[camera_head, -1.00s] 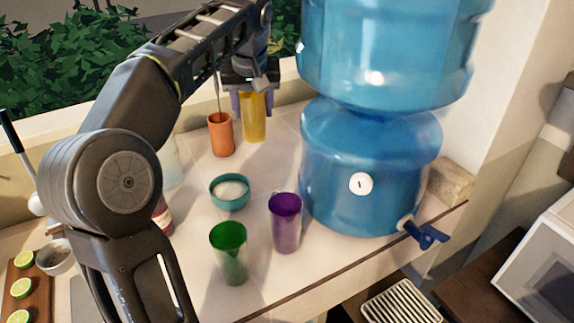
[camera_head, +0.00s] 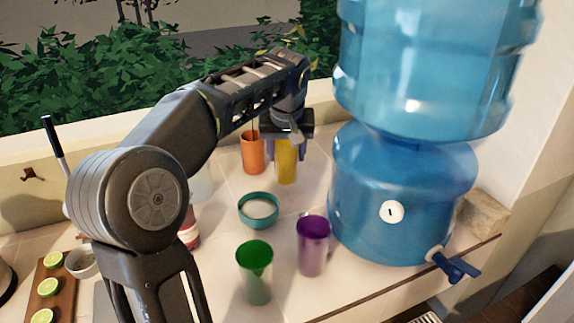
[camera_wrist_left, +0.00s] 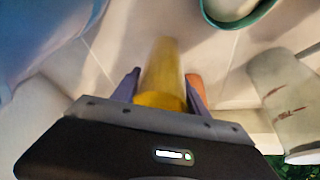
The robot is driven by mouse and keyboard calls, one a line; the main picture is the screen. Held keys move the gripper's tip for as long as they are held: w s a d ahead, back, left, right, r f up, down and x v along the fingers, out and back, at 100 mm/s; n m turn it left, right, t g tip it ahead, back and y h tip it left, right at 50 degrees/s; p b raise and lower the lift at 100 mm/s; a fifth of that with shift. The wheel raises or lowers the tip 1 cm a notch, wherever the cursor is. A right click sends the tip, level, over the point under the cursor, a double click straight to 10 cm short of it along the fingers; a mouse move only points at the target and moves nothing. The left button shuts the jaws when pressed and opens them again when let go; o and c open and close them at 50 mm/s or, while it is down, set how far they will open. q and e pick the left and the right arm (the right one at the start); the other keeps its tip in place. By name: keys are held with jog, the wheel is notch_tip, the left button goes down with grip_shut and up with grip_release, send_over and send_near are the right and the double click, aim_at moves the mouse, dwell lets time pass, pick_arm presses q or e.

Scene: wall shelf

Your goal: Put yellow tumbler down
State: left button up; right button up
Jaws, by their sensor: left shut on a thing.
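The yellow tumbler (camera_head: 287,163) is upright at the back of the counter, just right of an orange tumbler (camera_head: 252,152). My left gripper (camera_head: 286,150) is shut on the yellow tumbler from above and behind, with a finger on each side. The tumbler also shows between the fingers in the left wrist view (camera_wrist_left: 160,78). Its base is at or very near the counter top; I cannot tell whether it touches. My right gripper is not in view.
A blue water dispenser (camera_head: 400,195) stands to the right. In front are a teal bowl (camera_head: 258,222), a purple tumbler (camera_head: 313,246) and a green tumbler (camera_head: 255,272). A board with limes (camera_head: 47,288) lies at the left. Small clear counter patches lie between them.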

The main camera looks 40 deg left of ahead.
aim_at(287, 163)
pick_arm(q)
jog(key=shift+f, duration=1.85)
jog(key=shift+f, duration=0.15)
jog(key=o, duration=1.5)
jog(key=shift+d+r, duration=0.1)
jog(key=shift+r, duration=0.3)
jog(key=v, duration=1.1)
jog(key=shift+s+d+r, duration=0.1)
jog(key=shift+s+r, duration=0.05)
jog(key=shift+r, duration=0.05)
